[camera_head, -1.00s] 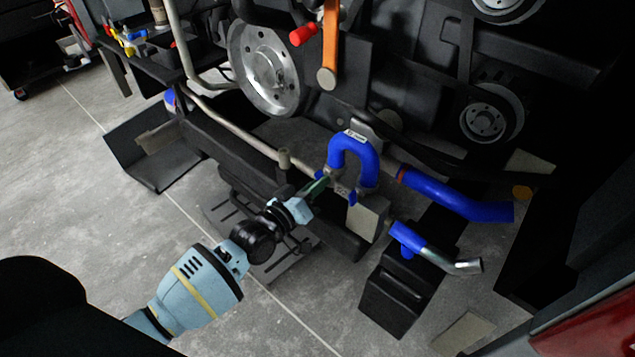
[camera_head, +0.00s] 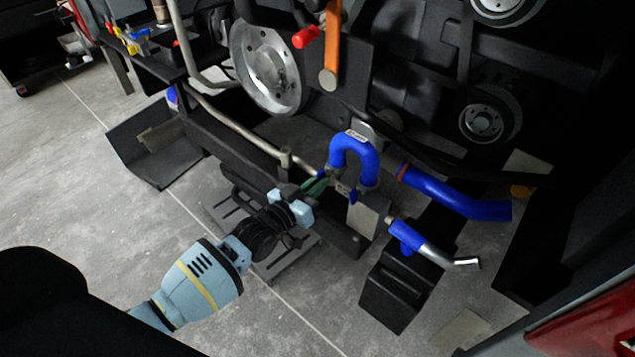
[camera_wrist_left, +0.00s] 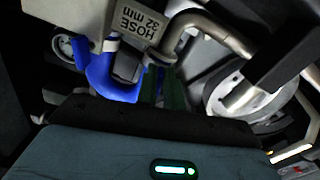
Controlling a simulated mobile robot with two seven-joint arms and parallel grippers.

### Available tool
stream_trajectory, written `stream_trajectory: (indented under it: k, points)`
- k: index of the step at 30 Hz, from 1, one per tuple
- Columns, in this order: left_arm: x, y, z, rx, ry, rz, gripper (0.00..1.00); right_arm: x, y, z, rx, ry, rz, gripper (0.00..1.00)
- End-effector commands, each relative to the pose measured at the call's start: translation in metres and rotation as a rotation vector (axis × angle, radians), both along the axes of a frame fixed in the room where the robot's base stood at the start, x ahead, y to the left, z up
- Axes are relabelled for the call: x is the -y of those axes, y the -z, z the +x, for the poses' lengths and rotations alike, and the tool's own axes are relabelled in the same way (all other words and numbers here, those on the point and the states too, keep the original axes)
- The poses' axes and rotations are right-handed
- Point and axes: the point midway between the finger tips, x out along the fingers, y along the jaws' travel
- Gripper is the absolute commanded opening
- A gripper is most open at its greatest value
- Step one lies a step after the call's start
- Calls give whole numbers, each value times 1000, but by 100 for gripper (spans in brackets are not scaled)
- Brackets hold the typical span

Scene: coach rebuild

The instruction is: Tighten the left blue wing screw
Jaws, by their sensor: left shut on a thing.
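The blue U-shaped hose (camera_head: 352,147) arches over two clamped ends low on the machine; it also shows in the wrist view (camera_wrist_left: 108,82). The left blue wing screw (camera_head: 322,173) is at the hose's left end, mostly hidden by my fingers. My left gripper (camera_head: 321,184), with green fingers, reaches in from the lower left and is shut on this screw. In the wrist view the fingers hide the grip itself. A second blue wing screw (camera_head: 353,196) sits by the right end, clear of the gripper. My right gripper is not in view.
A metal pipe (camera_head: 240,132) runs just left of the hose end. A pale block (camera_head: 365,220) stands below the hose. Another blue hose (camera_head: 455,195) and a blue-and-silver pipe (camera_head: 432,250) lie to the right. A "HOSE 32 mm" label (camera_wrist_left: 140,24) shows.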

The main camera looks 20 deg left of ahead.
Motion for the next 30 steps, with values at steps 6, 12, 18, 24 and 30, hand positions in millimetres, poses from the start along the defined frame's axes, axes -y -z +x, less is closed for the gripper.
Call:
stream_trajectory:
  k: [6,12,18,24,30]
  points:
    - [0,0,0,-1,-1,-1,0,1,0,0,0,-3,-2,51]
    - [0,0,0,-1,0,-2,29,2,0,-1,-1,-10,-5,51]
    - [0,0,0,-1,0,-2,29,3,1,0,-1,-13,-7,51]
    - [-3,1,-9,-2,0,-2,29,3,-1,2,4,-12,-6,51]
    - [-13,0,-37,-1,-1,-1,29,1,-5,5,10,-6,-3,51]
